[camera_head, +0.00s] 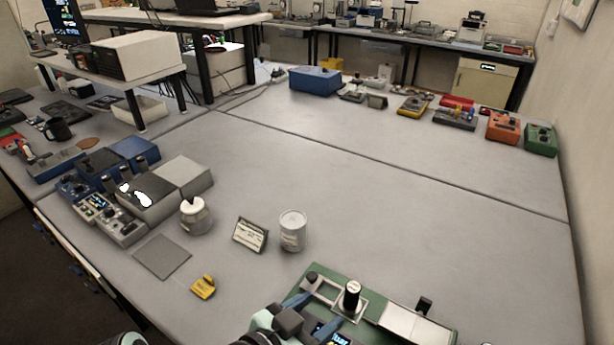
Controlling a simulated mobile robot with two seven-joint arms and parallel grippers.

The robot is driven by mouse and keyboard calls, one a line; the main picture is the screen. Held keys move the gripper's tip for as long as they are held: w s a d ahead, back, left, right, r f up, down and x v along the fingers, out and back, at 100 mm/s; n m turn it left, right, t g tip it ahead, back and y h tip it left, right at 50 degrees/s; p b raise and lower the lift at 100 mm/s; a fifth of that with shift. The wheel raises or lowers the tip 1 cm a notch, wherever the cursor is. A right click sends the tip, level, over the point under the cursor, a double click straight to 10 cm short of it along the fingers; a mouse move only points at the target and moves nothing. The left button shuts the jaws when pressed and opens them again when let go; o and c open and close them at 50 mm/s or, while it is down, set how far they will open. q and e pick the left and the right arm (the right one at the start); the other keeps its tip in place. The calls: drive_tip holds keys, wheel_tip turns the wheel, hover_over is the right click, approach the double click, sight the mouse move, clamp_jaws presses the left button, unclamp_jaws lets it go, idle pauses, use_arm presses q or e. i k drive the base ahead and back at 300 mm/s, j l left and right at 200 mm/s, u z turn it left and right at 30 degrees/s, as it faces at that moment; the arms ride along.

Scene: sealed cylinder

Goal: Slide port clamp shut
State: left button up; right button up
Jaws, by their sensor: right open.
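A green board (385,294) lies at the front right of the table. On it a dark cylinder with a pale top (352,294) stands upright on a light square plate. A light rail or frame runs beside the cylinder, with a small dark knob (312,277) at its left end; I cannot tell which part is the port clamp or whether it is shut. My right gripper (326,306) comes in from the bottom edge over the front left of the board. Its blue fingers are apart with nothing seen between them.
A pale box with a dark knob (416,320) sits at the board's right.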

sight(312, 283)
drive_tip(key=k+j, duration=0.25)
drive_tip(key=j, duration=0.15)
drive_tip(key=k+j, duration=0.55)
drive_tip(key=j, duration=0.25)
drive_tip(key=k+j, duration=0.25)
drive_tip(key=j, duration=0.15)
